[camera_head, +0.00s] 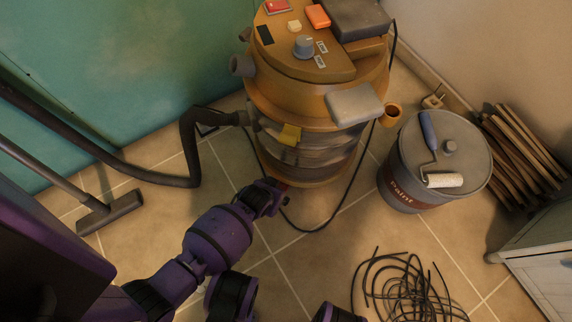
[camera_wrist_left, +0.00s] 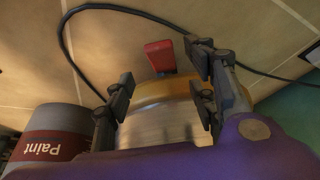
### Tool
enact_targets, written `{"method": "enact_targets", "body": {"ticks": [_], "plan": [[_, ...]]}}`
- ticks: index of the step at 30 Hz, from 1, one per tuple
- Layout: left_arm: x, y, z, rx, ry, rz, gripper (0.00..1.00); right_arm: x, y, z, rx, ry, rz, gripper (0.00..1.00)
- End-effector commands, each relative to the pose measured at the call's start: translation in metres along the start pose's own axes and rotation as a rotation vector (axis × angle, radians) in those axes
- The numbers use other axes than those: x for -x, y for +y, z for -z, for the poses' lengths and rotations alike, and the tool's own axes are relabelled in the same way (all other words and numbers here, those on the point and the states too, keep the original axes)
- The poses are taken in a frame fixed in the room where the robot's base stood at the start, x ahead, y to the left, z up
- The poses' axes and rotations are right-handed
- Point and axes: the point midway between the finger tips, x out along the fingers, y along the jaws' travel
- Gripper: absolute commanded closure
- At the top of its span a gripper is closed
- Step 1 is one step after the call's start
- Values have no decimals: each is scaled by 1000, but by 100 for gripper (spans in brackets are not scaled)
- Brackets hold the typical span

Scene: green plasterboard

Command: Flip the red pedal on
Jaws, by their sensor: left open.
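The red pedal (camera_wrist_left: 160,55) shows in the left wrist view. It sticks out from the base of the yellow vacuum cleaner (camera_wrist_left: 163,92), just beyond and between my open fingers. In the head view the vacuum cleaner (camera_head: 280,95) stands on the tiled floor, and only a small bit of red shows at its foot, mostly hidden by my gripper. My left gripper (camera_head: 276,194) is low at the front of that foot. In the left wrist view the left gripper (camera_wrist_left: 160,86) is open with nothing between its fingers. Contact with the pedal cannot be told. My right gripper is not in view.
A paint bucket (camera_head: 408,178) with a roller (camera_head: 443,180) on its lid stands right of the vacuum. A black hose (camera_head: 150,178) and floor nozzle (camera_head: 110,211) lie left. A black cord (camera_head: 345,197) loops around the front. Coiled cable (camera_head: 405,290) lies at the lower right.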

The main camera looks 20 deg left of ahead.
Motion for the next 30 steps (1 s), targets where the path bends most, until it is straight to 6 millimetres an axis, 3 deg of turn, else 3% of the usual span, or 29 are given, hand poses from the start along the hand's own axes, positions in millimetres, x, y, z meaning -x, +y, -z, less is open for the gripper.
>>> {"method": "enact_targets", "body": {"ticks": [15, 26, 30], "plan": [[-71, 0, -4, 10, -9, 1, 48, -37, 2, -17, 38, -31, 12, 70], [-76, 0, -2, 10, -6, 1, 48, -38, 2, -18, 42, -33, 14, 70], [-76, 0, -2, 10, -6, 1, 64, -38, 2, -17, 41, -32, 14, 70]]}}
